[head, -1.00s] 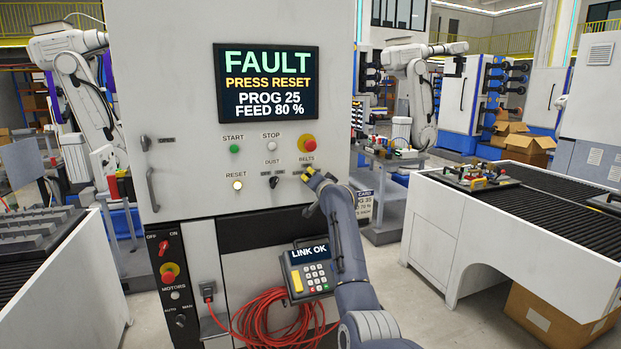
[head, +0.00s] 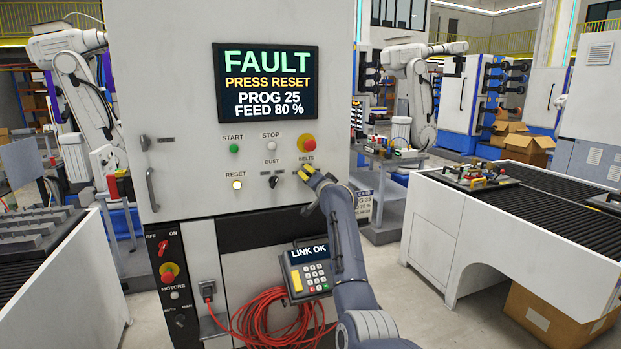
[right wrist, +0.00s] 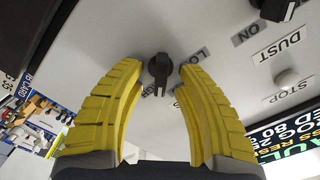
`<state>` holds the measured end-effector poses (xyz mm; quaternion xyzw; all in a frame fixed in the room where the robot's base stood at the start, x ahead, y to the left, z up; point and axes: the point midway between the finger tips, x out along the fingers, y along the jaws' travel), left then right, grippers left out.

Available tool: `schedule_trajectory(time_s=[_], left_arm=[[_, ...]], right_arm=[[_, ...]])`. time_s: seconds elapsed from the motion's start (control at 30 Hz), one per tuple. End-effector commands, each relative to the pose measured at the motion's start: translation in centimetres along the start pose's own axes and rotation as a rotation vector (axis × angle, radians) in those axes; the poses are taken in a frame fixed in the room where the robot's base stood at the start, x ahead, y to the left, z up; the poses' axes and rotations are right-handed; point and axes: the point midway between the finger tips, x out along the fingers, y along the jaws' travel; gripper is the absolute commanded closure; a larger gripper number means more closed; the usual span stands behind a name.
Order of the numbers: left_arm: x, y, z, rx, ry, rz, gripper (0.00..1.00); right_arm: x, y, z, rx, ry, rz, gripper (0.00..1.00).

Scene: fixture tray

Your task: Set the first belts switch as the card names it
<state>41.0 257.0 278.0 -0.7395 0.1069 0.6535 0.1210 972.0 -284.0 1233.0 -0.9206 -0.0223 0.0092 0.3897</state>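The belts switch (right wrist: 158,70) is a black rotary knob on the white cabinet panel in the right wrist view. Its grip bar runs roughly up and down in that picture. My right gripper (right wrist: 160,70) has its yellow fingers open on either side of the knob, with gaps on both sides. In the head view my right gripper (head: 307,173) is in front of the panel just below the BELTS label and hides the knob. The card (head: 364,205) hangs to the right, partly behind my right arm; its full text cannot be read. My left gripper is not in view.
The dust switch (head: 273,182) is just left of my right gripper. The screen (head: 267,83) reads FAULT, PRESS RESET, PROG 25, FEED 80 %. The reset button (head: 238,185) glows. A keypad (head: 309,275) sits below.

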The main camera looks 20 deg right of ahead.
Motion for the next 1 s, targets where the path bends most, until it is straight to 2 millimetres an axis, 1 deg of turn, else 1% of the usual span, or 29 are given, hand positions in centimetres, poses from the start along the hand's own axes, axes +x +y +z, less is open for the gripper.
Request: schedule_trajectory(time_s=[0.23, 0.37, 0.57, 1.0], left_arm=[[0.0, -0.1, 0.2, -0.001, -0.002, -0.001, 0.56], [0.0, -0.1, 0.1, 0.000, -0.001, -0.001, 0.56], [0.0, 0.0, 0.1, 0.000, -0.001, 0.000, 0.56], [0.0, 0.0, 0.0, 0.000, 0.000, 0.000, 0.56]], right_arm=[[-0.3, 0.0, 0.0, 0.000, 0.000, 0.000, 0.67], [-1.1, 0.0, 0.1, -0.001, 0.000, 0.000, 0.67], [-3.4, 0.0, 0.0, -0.001, 0.002, 0.000, 0.67], [-9.3, 0.0, 0.0, -0.001, 0.001, 0.000, 0.67]])
